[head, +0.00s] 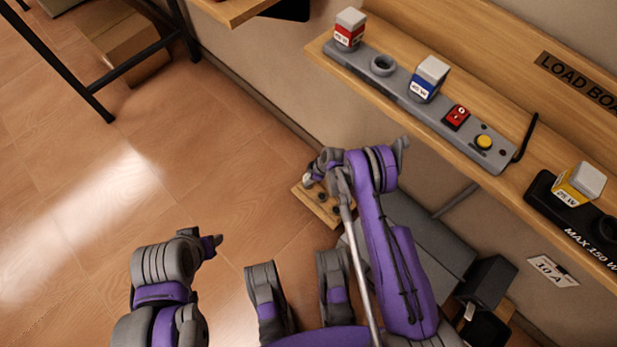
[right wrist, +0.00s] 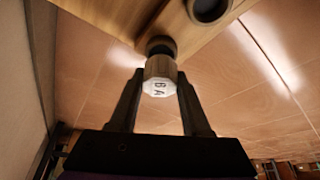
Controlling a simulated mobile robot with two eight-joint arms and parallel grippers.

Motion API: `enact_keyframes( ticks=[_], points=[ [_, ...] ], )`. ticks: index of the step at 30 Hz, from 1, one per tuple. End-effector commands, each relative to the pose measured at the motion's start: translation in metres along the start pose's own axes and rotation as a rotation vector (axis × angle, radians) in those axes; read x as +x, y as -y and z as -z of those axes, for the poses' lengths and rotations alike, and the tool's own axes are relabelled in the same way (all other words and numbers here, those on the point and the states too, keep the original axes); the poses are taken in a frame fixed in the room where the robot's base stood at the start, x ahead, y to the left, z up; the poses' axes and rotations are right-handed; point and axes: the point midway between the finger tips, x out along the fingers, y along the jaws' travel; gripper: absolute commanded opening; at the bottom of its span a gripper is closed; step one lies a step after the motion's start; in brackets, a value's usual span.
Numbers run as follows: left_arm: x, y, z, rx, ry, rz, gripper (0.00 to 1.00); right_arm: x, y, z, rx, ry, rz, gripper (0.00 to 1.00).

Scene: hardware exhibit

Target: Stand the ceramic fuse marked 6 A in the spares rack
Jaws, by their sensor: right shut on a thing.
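The ceramic fuse (right wrist: 159,88) has a white faceted end with a mark that looks like 6 A, though the first character is not sharp. My right gripper (right wrist: 158,92) is shut on it, one finger on each side. The fuse's far end meets a dark round socket in the wooden spares rack (right wrist: 110,12); how deep it sits is hidden. In the head view my right gripper (head: 314,172) is over the low wooden rack (head: 311,207), with a small white end showing. My left gripper (head: 212,244) is away to the left, its fingers unclear.
A wooden shelf (head: 335,62) on the wall carries a grey load board (head: 400,92) with coloured blocks, a red switch and a yellow button. A 10 A label (head: 553,270) and a black box (head: 487,282) are lower right. The tiled floor (head: 150,190) at left is clear.

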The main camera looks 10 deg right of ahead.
Motion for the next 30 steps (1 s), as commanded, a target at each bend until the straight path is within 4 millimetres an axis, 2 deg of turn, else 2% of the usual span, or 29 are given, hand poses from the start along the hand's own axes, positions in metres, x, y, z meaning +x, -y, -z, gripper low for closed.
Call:
enact_keyframes(
  ticks=[30],
  points=[
    [0.0000, 0.0000, 0.0000, 0.000, 0.000, 0.000, 0.50, 0.0082, 0.0000, -0.0034, 0.000, 0.000, 0.000, 0.00]
  ],
)
